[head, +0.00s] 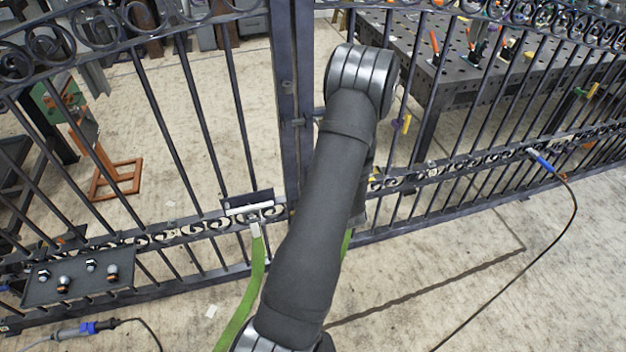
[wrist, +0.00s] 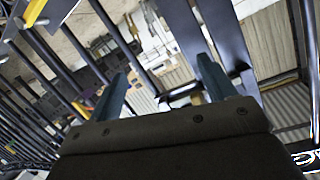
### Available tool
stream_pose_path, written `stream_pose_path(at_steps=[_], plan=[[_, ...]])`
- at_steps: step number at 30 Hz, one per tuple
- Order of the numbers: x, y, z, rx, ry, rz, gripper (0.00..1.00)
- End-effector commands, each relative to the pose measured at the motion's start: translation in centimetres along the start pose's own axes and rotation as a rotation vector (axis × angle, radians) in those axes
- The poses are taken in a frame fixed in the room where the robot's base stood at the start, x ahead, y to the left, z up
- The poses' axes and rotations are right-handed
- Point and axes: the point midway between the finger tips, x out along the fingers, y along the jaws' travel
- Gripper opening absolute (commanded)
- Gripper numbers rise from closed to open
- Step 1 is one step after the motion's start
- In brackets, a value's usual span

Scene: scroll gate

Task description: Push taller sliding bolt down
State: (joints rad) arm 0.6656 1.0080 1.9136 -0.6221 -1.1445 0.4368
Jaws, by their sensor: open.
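A dark metal scroll gate (head: 205,135) stands in front of me, with two upright centre posts (head: 290,80) where its halves meet. A small dark bracket (head: 298,122) sits on these posts, left of my arm. I cannot tell for certain which part is the taller sliding bolt. In the wrist view, my gripper (wrist: 163,85) is open, its two fingers wide apart. A dark bent bar (wrist: 180,92) shows between the fingers, near the right one, beside a wide dark post (wrist: 222,35). I cannot tell whether they touch. In the head view my arm hides my gripper and part of the gate's middle.
A tray (head: 115,292) with several fasteners is at the lower left. Green straps (head: 252,285) hang by the gate's middle rail. A cable with a blue connector (head: 543,160) runs at the right. A steel worktable (head: 440,70) stands behind the gate. The right floor is mostly free.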

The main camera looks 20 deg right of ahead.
Motion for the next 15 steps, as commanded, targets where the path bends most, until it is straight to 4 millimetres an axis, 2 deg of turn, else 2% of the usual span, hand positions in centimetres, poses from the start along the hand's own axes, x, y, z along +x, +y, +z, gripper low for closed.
stream_pose_path(at_steps=[1,6,12,15], plan=[[-0.7,0.7,2.1,-0.033,0.005,-0.016,0.76],[-3.2,1.5,7.1,-0.166,0.076,-0.082,0.76],[-6.2,1.6,11.0,-0.268,0.173,-0.117,0.76],[-7.2,1.5,12.0,-0.297,0.207,-0.121,0.76]])
